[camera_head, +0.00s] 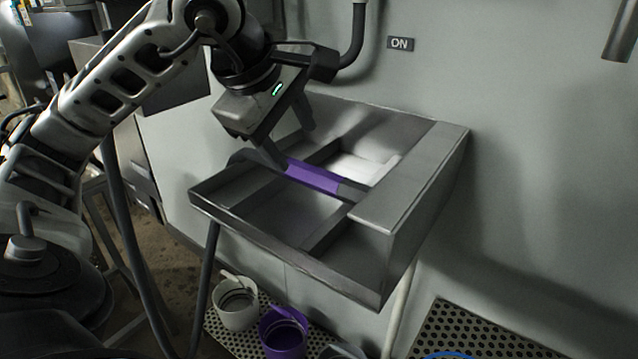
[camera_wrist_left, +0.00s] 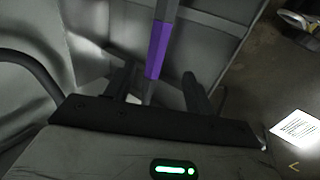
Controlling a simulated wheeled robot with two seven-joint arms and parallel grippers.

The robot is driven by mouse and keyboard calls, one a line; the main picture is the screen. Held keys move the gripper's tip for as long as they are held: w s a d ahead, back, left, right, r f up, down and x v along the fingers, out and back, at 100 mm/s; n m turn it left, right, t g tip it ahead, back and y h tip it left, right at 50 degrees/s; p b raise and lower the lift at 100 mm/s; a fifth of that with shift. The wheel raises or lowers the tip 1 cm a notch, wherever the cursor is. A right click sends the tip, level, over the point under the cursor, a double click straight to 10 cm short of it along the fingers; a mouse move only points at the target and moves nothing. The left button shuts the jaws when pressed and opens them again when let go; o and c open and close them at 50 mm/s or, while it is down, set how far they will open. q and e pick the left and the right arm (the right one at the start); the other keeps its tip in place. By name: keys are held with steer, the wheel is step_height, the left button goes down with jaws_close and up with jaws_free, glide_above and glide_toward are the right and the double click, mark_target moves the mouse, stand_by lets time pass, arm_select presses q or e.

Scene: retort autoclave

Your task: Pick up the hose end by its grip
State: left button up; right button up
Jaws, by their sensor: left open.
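The hose end is a grey tube with a purple grip (camera_head: 315,177), lying across the dividers of a grey metal sink. In the left wrist view the purple grip (camera_wrist_left: 160,48) runs up the picture, with its lower end toward the space between the fingers. My left gripper (camera_head: 290,139) is open and empty, pointing down just above and left of the purple grip. Its two fingers (camera_wrist_left: 158,88) stand apart in the left wrist view, one to each side of the tube's line. I cannot tell whether a finger touches the tube. My right gripper is not in view.
The sink (camera_head: 412,178) has raised walls and a wide right ledge. Below it, a white bucket (camera_head: 236,315) and a purple bucket (camera_head: 284,340) stand on a perforated mat. A dark hose (camera_head: 122,215) hangs at left.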

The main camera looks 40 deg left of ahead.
mark_target(312, 172)
arm_select(q)
steer(key=b+x, duration=0.1)
steer(key=x, duration=0.4)
steer(key=shift+w+f, duration=0.15)
steer(key=x, duration=0.4)
steer(key=shift+w+a+f+b, duration=0.2)
steer(key=shift+w+a+b, duration=0.1)
steer(key=shift+b, duration=0.05)
jaws_close()
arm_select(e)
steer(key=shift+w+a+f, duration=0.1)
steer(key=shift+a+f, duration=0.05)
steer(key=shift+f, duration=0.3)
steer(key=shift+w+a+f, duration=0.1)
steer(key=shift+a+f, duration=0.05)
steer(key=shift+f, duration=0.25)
